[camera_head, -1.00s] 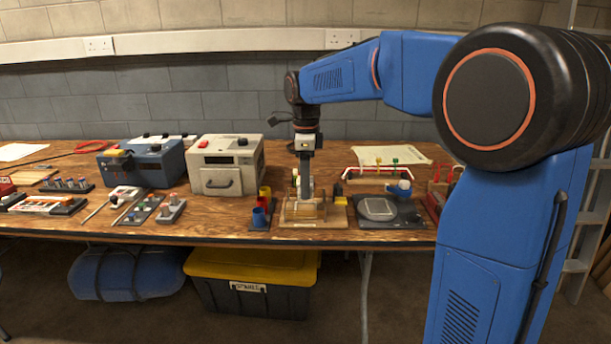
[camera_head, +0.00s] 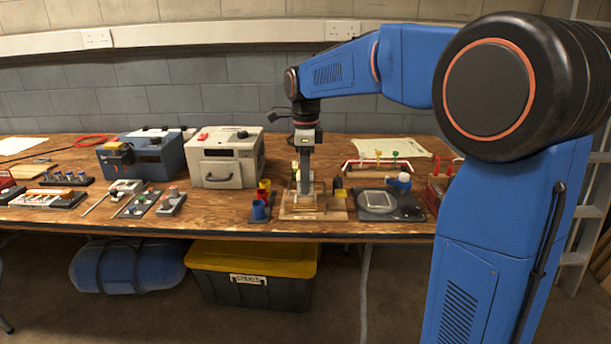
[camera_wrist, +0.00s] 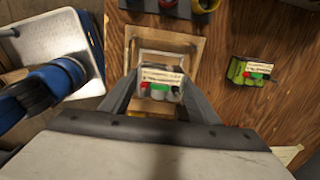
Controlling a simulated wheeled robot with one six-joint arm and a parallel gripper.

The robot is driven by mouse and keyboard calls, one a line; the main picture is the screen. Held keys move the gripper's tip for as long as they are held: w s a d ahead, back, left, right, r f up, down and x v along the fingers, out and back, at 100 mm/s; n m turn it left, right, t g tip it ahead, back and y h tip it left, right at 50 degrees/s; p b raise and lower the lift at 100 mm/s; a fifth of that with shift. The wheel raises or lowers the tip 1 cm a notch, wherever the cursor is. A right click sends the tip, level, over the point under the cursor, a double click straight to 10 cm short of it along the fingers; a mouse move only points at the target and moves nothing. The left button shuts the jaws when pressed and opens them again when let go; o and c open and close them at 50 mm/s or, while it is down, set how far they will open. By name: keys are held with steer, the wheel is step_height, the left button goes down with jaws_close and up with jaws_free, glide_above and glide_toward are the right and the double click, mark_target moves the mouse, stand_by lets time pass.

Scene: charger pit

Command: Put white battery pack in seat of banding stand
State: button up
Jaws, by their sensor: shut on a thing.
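My gripper (camera_wrist: 160,84) is shut on the white battery pack (camera_wrist: 158,76), which shows a pale label and small red, green and dark parts in the wrist view. The banding stand (camera_wrist: 168,44), a pale wooden frame on a base, lies beneath and beyond the pack there. In the head view my gripper (camera_head: 306,196) points straight down at the stand (camera_head: 328,214), low among its wooden parts. The pack is hard to make out there. Its underside and the seat are hidden, so I cannot tell whether the pack touches the seat.
A green battery pack (camera_wrist: 252,72) lies on the bench to the right in the wrist view. A rack of coloured cups (camera_head: 259,206) stands close left of the stand. A dark plate with a grey pad (camera_head: 378,202) is close right. A beige case (camera_head: 222,160) stands behind left.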

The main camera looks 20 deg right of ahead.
steer(key=shift+f, duration=2.35)
stand_by(1.0)
steer(key=o, duration=1.5)
steer(key=shift+c, duration=0.2)
steer(key=shift+r, duration=0.1)
steer(key=shift+r, duration=3.4)
